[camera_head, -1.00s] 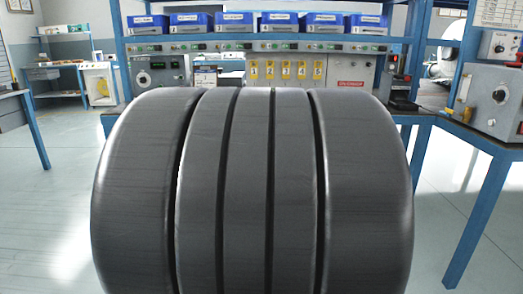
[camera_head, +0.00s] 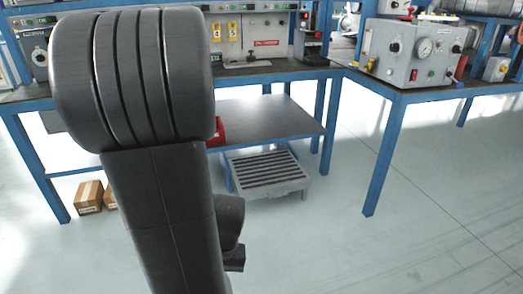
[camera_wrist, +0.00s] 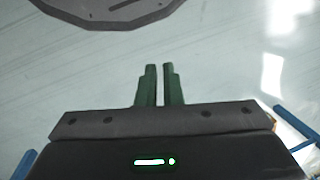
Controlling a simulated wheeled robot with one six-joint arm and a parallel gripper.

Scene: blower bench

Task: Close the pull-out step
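The pull-out step (camera_head: 268,173) is a grey slatted platform low under the blue bench, right of my arm in the head view. It sticks out in front of the bench's lower shelf, over the floor. In the wrist view my gripper (camera_wrist: 160,72) shows two green fingers with a narrow gap between them and nothing in it. The floor shows behind the fingers. The step is not in the wrist view. My gripper's fingers cannot be made out in the head view, where my arm covers part of the bench.
The blue bench (camera_head: 258,75) has a lower shelf (camera_head: 265,122) with a red bin (camera_head: 217,132) on it. Cardboard boxes (camera_head: 88,197) lie on the floor at left. A second blue table (camera_head: 430,95) with a grey control box (camera_head: 412,52) stands right. The floor before the step is clear.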

